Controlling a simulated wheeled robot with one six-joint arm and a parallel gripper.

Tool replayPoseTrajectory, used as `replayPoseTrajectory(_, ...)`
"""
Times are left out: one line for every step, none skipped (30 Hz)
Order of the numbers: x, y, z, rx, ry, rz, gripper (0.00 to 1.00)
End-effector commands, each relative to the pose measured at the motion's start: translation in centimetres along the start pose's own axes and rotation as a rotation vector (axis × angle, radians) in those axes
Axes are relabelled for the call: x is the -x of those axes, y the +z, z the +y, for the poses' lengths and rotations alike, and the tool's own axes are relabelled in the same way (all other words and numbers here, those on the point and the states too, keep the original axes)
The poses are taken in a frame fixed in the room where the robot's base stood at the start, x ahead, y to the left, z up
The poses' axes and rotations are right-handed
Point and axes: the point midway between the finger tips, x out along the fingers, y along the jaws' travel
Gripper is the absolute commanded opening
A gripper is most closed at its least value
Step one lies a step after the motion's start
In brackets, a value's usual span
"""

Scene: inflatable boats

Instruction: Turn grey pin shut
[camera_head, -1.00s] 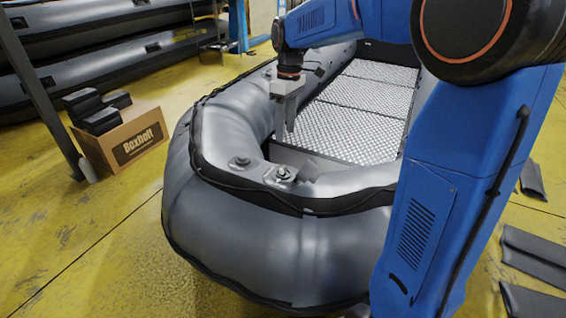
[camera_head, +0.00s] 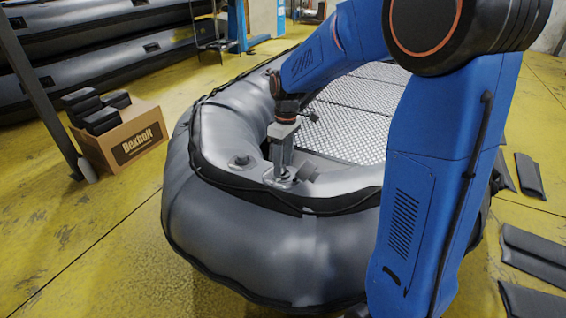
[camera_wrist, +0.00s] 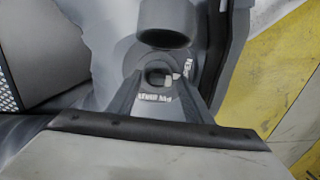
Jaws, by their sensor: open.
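The valve (camera_head: 270,180) with the grey pin is set in the near end of a grey inflatable boat (camera_head: 240,235). In the wrist view the grey pin (camera_wrist: 157,77) shows as a small dark-centred piece inside the round valve. My gripper (camera_head: 279,172) points down at this valve, its fingertips right over or at it in the head view. In the wrist view my gripper (camera_wrist: 160,85) has one finger on each side of the pin, jaws apart. I cannot tell whether the fingers touch the pin. A loose grey valve cap (camera_head: 308,172) sits beside the valve and also shows in the wrist view (camera_wrist: 167,22).
A second, capped valve (camera_head: 240,162) lies to the left on the tube. The boat has a patterned metal floor (camera_head: 345,115). A cardboard box (camera_head: 135,140) with dark blocks stands on the left. Dark flat pieces (camera_head: 530,255) lie on the yellow floor at right.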

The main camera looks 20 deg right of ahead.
Motion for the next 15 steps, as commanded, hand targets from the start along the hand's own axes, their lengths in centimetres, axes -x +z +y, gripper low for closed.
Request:
replayPoseTrajectory(-0.01,-0.01,0.00,0.000,0.000,0.000,0.46)
replayPoseTrajectory(-0.01,-0.01,0.00,0.000,0.000,0.000,0.46)
replayPoseTrajectory(0.00,-0.01,0.00,0.000,0.000,0.000,0.46)
replayPoseTrajectory(0.00,-0.01,0.00,0.000,0.000,0.000,0.46)
replayPoseTrajectory(0.00,-0.01,0.00,0.000,0.000,0.000,0.46)
replayPoseTrajectory(0.01,-0.01,0.01,0.000,0.000,0.000,0.39)
replayPoseTrajectory(0.01,-0.01,0.00,0.000,0.000,0.000,0.32)
replayPoseTrajectory(0.01,-0.01,0.01,0.000,0.000,0.000,0.25)
replayPoseTrajectory(0.01,-0.01,0.01,0.000,0.000,0.000,0.15)
replayPoseTrajectory(0.02,-0.01,0.01,0.000,0.000,0.000,0.08)
replayPoseTrajectory(0.02,-0.01,0.01,0.000,0.000,0.000,0.05)
replayPoseTrajectory(0.02,-0.01,0.01,0.000,0.000,0.000,0.05)
replayPoseTrajectory(0.02,-0.01,0.01,0.000,0.000,0.000,0.05)
replayPoseTrajectory(0.02,-0.01,0.01,0.000,0.000,0.000,0.05)
replayPoseTrajectory(0.02,-0.01,0.01,-0.002,0.000,0.000,0.05)
